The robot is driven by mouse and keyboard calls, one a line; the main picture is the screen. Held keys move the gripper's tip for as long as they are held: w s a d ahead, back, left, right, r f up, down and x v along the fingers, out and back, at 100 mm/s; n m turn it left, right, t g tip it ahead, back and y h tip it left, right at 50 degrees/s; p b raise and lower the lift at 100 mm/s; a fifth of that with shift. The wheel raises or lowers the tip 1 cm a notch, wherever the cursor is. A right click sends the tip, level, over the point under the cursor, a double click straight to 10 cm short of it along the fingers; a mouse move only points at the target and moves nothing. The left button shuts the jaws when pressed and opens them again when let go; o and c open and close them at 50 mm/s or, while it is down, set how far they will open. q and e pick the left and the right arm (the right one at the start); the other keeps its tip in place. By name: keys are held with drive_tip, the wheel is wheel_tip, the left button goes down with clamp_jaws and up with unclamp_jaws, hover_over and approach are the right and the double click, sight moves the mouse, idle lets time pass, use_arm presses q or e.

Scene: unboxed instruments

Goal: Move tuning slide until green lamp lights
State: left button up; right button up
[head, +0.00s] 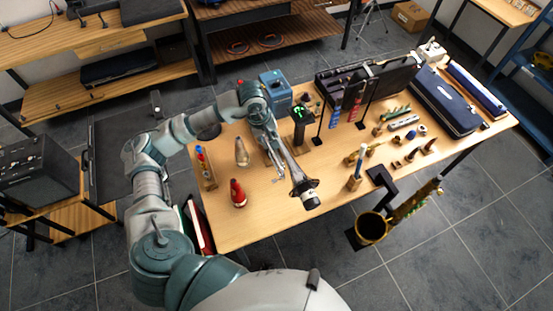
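My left arm reaches in from the left and bends down over the table. A dark upright device (299,113) behind shows a small glowing green mark. A brass instrument (405,208) with its bell toward me stands at the table's front right. I cannot make out a tuning slide. My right gripper is not in view.
Several small parts lie at right. The front left tabletop is mostly clear.

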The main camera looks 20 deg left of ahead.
sight(278, 163)
use_arm(q)
drive_tip(key=f, duration=0.5)
drive_tip(key=w+d+f+p, duration=0.1)
drive_tip(key=f, duration=0.4)
drive_tip(key=w+d+f+p, duration=0.1)
drive_tip(key=f, duration=0.4)
drive_tip(key=shift+w+f, duration=0.2)
drive_tip(key=shift+f, duration=0.05)
clamp_jaws()
